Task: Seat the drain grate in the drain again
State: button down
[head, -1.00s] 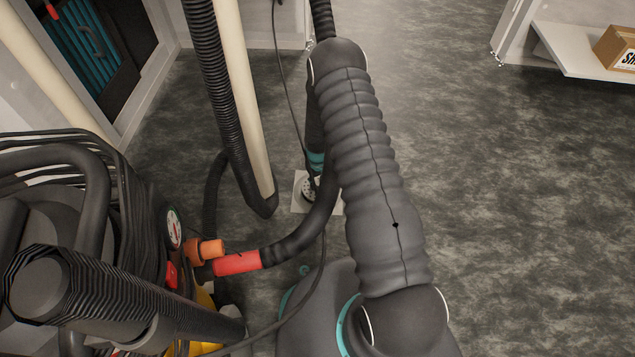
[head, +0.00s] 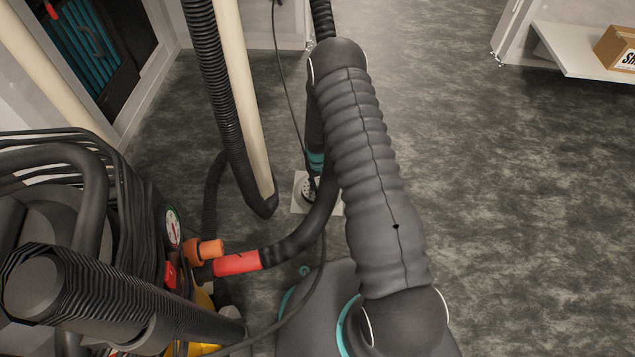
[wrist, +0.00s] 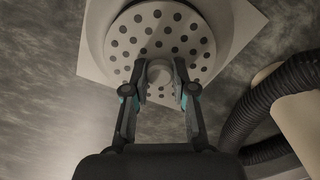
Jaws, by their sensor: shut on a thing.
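The drain grate (wrist: 160,28) is a pale round disc with dark holes and a central knob (wrist: 160,72). My gripper (wrist: 160,80) is shut on that knob, one finger on each side. The drain's pale square plate (wrist: 92,58) lies around and under the grate in the wrist view. The grate overlaps the drain opening, and I cannot tell whether it rests in it or hangs just above. In the head view the grate (head: 308,188) shows small over the plate (head: 298,205), partly covered by my arm. My gripper there is mostly hidden.
A black ribbed hose (head: 212,85) and a cream pipe (head: 240,90) stand just left of the drain; the hose also shows in the wrist view (wrist: 265,115). A machine with cables and a gauge (head: 173,227) fills the lower left. Floor at right (head: 520,200) is clear.

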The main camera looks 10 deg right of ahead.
aim_at(318, 183)
jog(key=shift+f+b, duration=0.8)
jog(key=shift+f, duration=0.2)
jog(key=c, duration=0.9)
grip_release()
jog(key=shift+o, duration=0.2)
jog(key=shift+r, duration=0.1)
notch_tip(318, 183, up, 12)
jog(key=shift+s, duration=0.1)
